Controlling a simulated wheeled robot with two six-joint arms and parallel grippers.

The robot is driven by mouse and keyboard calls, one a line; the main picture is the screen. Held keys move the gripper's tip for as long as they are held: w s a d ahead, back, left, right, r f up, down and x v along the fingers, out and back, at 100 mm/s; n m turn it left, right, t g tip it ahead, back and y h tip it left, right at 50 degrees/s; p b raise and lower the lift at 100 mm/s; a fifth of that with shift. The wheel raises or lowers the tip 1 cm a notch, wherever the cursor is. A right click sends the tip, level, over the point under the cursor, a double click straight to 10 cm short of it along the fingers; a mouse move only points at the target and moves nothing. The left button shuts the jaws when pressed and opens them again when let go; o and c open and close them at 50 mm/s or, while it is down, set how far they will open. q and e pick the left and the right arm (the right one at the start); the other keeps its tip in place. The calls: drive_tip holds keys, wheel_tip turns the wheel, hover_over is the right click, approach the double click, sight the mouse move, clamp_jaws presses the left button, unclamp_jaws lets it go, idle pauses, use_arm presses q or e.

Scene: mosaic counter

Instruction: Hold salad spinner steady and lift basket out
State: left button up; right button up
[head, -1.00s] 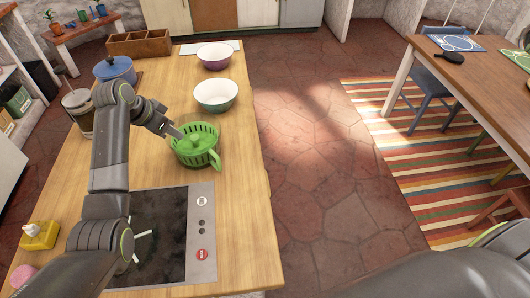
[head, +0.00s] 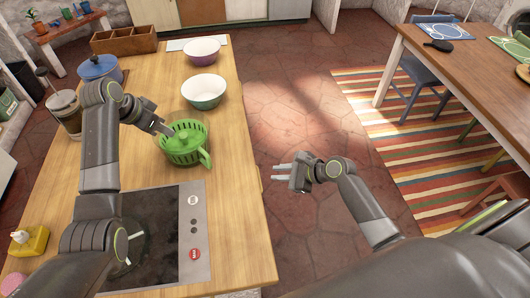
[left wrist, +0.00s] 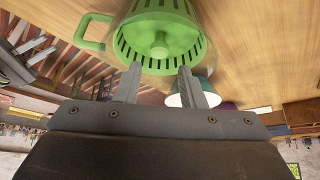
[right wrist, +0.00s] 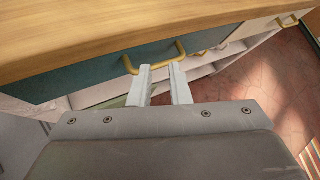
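The salad spinner, with its green slotted basket (head: 183,147), stands upright on the counter, with a green side handle (head: 206,158) on its right. It also shows in the left wrist view (left wrist: 160,45), upside down, with a round knob in its middle. My left gripper (head: 171,130) is at the spinner's far left rim. Its two fingers (left wrist: 160,72) are apart and point at the basket; I cannot tell whether they touch it. My right gripper (head: 281,176) is over the floor beside the counter's right edge, fingers apart and empty. The right wrist view shows its fingers (right wrist: 160,70) before a drawer front.
A teal-outside bowl (head: 204,91) and a purple bowl (head: 202,50) stand behind the spinner. A blue pot (head: 100,68) and a French press (head: 66,112) stand left. The black cooktop (head: 150,235) lies in front. Brass drawer handles (right wrist: 152,58) stick out below the counter edge.

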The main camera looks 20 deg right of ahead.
drive_tip(key=a+r+m+g+y, duration=0.15)
drive_tip(key=a+r+y, duration=0.3)
drive_tip(key=r, duration=0.75)
approach(211, 167)
drive_tip(key=shift+t+h, duration=0.25)
drive_tip(key=shift+h, duration=0.1)
drive_tip(key=w+a, duration=0.1)
drive_tip(key=a, duration=0.1)
drive_tip(key=w+a, duration=0.2)
drive_tip(key=a, duration=0.1)
drive_tip(key=w+a+f, duration=0.1)
drive_tip(key=w+a, duration=0.1)
drive_tip(key=a, duration=0.1)
drive_tip(key=shift+w+a+f, duration=0.1)
drive_tip(key=shift+a+f, duration=0.05)
clamp_jaws()
